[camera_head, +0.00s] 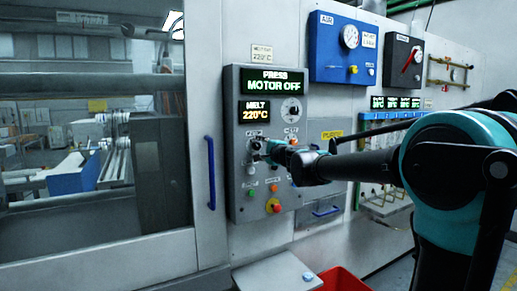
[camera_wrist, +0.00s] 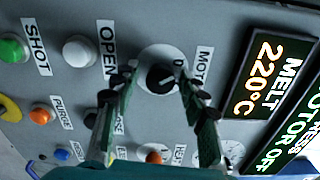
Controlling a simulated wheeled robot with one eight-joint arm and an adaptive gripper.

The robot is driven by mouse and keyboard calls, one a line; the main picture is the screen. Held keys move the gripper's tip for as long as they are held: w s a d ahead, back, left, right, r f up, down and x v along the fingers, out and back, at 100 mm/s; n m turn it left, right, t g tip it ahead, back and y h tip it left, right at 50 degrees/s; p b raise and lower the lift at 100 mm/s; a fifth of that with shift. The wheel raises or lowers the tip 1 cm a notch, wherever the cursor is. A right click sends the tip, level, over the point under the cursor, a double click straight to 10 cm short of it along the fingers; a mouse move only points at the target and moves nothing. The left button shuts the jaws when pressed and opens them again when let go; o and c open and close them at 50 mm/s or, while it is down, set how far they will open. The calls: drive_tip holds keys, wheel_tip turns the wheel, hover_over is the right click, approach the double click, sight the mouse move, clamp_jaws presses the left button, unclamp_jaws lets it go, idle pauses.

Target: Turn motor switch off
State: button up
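The motor switch (camera_wrist: 160,78) is a black rotary knob with a white pointer line on a round pale plate, beside a label partly reading "MOT". In the wrist view my gripper (camera_wrist: 156,82) is open, with one finger on each side of the knob. Gaps show between the fingers and the knob; its depth from the panel is hard to tell. In the head view my gripper (camera_head: 266,148) is at the middle left of the grey control panel (camera_head: 237,190) and hides the knob. The panel's display (camera_head: 273,82) reads "PRESS MOTOR OFF".
White (camera_wrist: 79,50) and green (camera_wrist: 14,48) buttons sit beside the switch. An orange button (camera_wrist: 42,114) and other controls are close by. A red emergency knob (camera_head: 273,206) is lower on the panel. A blue door handle (camera_head: 210,172) stands left of it.

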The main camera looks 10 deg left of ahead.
drive_tip(key=shift+d, duration=0.1)
drive_tip(key=v, duration=1.2)
drive_tip(key=s+d+f+n+g+h, duration=0.1)
drive_tip(key=s+d+f+n+g, duration=0.2)
drive_tip(key=f, duration=0.5)
drive_tip(key=s+f+n+g+h, duration=0.1)
drive_tip(key=s+f+n, duration=0.2)
drive_tip(key=s+f, duration=0.35)
drive_tip(key=s+d+f+n+g, duration=0.2)
drive_tip(key=f+n, duration=0.1)
drive_tip(key=f, duration=0.6)
drive_tip(key=s+d+f+n+g+h, duration=0.3)
drive_tip(key=s+d+f+h, duration=0.5)
drive_tip(key=s+d+f, duration=0.8)
wheel_tip(320, 180, down, 4)
drive_tip(key=shift+s+d+f+n+g, duration=0.15)
drive_tip(key=shift+s+d+n+g, duration=0.2)
drive_tip(key=shift+d+g, duration=0.3)
drive_tip(key=shift+a, duration=0.1)
